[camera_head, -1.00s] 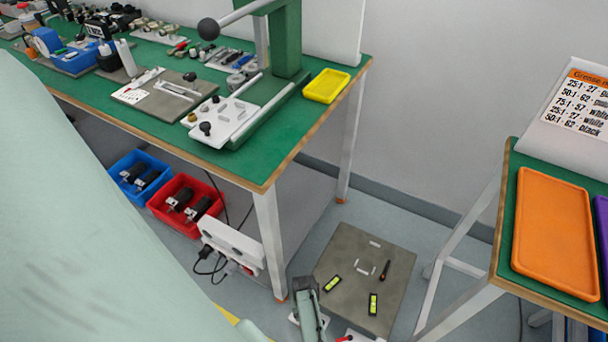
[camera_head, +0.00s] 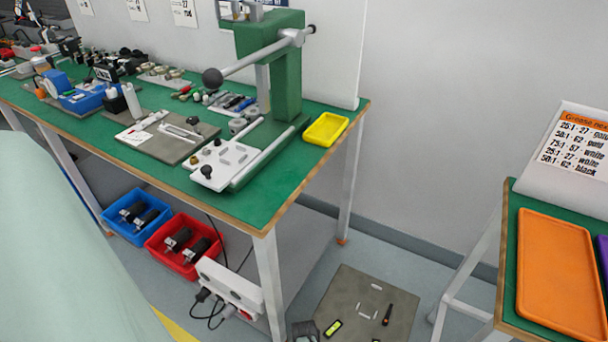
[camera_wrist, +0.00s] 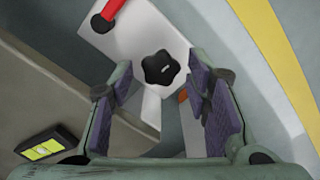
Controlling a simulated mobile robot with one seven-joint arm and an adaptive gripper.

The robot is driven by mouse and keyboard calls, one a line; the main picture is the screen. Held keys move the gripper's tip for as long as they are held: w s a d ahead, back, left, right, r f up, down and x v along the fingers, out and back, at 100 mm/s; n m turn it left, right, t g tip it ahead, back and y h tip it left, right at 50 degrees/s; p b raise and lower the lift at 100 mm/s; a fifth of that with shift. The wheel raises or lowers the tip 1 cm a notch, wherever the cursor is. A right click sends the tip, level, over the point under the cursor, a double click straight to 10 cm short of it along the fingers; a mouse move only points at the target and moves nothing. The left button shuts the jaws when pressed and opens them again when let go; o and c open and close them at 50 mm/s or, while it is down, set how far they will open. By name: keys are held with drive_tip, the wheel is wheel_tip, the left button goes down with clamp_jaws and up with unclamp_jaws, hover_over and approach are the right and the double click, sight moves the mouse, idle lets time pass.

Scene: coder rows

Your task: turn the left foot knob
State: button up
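A black lobed knob (camera_wrist: 162,68) sits on a white plate (camera_wrist: 140,35) in the wrist view. My gripper (camera_wrist: 158,88) is open, its two purple-padded fingers on either side of the knob. A gap shows between the knob and each finger, and I cannot tell how far the tips are above or below it. The knob cannot be made out in the head view. Nothing is held.
A red handle (camera_wrist: 113,8) rises from the plate near the knob. A spirit level (camera_wrist: 44,148) lies at lower left. In the head view, a grey board (camera_head: 350,300) lies on the floor beside the green workbench (camera_head: 235,205), near a white power strip (camera_head: 232,287).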

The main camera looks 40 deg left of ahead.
drive_tip(key=shift+o, duration=0.5)
drive_tip(key=shift+r, duration=0.1)
wheel_tip(320, 180, up, 12)
drive_tip(key=shift+w, duration=0.1)
idle(0.6)
